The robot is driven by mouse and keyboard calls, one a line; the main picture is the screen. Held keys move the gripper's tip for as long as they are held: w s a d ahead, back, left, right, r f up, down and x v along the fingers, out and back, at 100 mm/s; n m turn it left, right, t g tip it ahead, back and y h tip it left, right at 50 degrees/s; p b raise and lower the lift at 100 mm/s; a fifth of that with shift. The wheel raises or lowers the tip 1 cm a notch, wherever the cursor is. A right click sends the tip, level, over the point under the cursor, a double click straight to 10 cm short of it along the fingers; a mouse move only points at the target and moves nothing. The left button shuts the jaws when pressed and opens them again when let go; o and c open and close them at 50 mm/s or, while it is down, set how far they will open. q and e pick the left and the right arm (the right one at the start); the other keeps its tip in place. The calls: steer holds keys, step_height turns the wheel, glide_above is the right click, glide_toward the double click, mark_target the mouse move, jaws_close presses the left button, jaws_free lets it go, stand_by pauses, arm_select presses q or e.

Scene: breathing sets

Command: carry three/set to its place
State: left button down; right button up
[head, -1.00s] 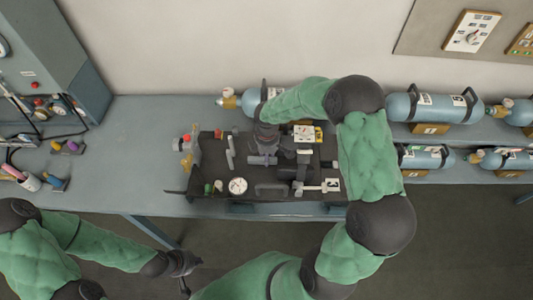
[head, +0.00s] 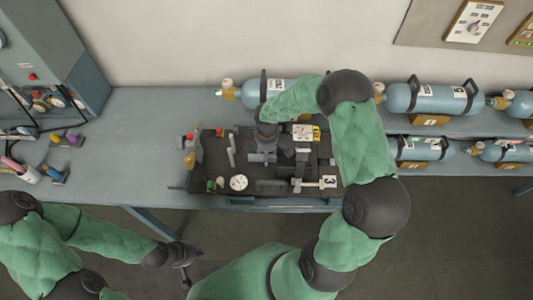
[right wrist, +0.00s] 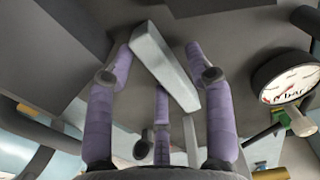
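Set three is a dark tray-like frame (head: 215,153) over the bench's front part. My left gripper (head: 188,264) is open and empty, in front of the bench and away from the set.
Blue cylinders (head: 430,98) with numbered plates lie on a two-level rack at the right. One more cylinder (head: 249,93) lies behind the set. The grey bench (head: 135,140) is clear left of the set.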

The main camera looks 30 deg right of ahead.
steer(key=shift+f, duration=0.15)
step_height(320, 180, up, 11)
steer(key=shift+p, duration=0.4)
steer(key=shift+f, duration=0.1)
